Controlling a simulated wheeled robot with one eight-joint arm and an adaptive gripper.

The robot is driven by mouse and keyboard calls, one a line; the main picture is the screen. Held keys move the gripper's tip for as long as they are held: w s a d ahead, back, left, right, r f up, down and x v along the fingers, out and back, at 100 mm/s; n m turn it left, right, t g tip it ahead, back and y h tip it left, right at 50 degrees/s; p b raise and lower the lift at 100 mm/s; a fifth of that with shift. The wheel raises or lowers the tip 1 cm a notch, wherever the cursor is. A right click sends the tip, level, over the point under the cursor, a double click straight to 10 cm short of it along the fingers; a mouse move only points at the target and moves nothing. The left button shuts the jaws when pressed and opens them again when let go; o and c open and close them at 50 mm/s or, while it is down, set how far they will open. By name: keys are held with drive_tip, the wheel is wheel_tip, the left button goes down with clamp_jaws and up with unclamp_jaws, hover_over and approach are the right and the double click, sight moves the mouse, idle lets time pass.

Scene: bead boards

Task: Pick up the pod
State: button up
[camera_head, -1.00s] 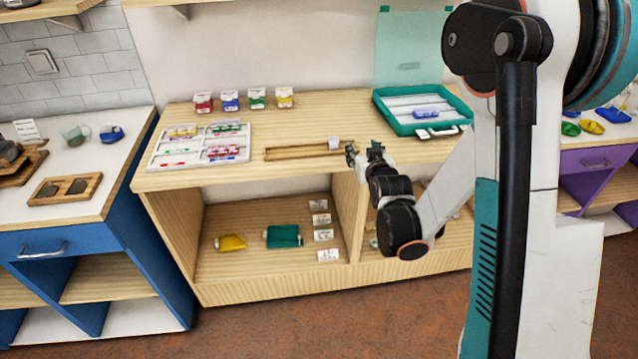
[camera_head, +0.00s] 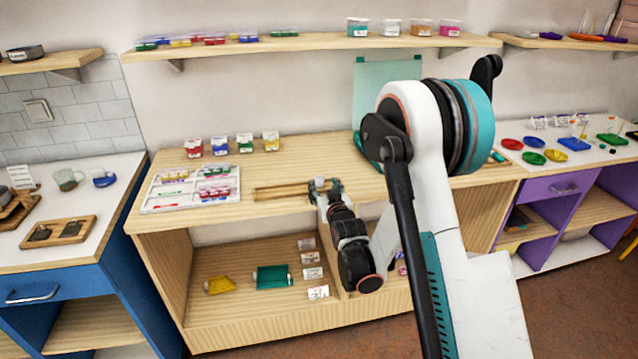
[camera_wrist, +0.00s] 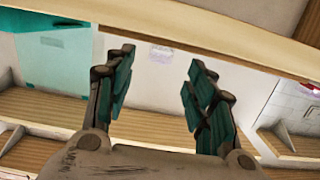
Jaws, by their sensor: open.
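I cannot tell for sure which thing is the pod. My gripper (camera_head: 325,187) is open at the right end of the narrow wooden rack (camera_head: 280,190) on the counter, and hides that end. In the wrist view the two jaws (camera_wrist: 160,72) stand wide apart with nothing between them. Between and beyond them are a pale wall and a small pinkish label, far off. On the lower shelf lie a yellow piece (camera_head: 220,285) and a teal piece (camera_head: 272,277), both away from the gripper.
A white divided tray (camera_head: 150,207) with coloured pieces lies left of the rack. Several small coloured boxes (camera_head: 245,143) stand behind. My arm hides most of the teal case (camera_head: 368,150). A wall shelf (camera_head: 300,44) runs above. The counter (camera_head: 310,150) behind the rack is clear.

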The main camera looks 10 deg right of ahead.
sight(320, 180)
drive_tip(key=shift+w+f+b, duration=0.15)
drive_tip(key=shift+w+b, duration=0.45)
drive_tip(key=shift+w, duration=0.75)
drive_tip(key=shift+w+f+b, duration=0.15)
drive_tip(key=shift+w+b, duration=0.4)
drive_tip(key=shift+w, duration=0.8)
drive_tip(key=shift+c, duration=0.2)
drive_tip(key=c, duration=0.9)
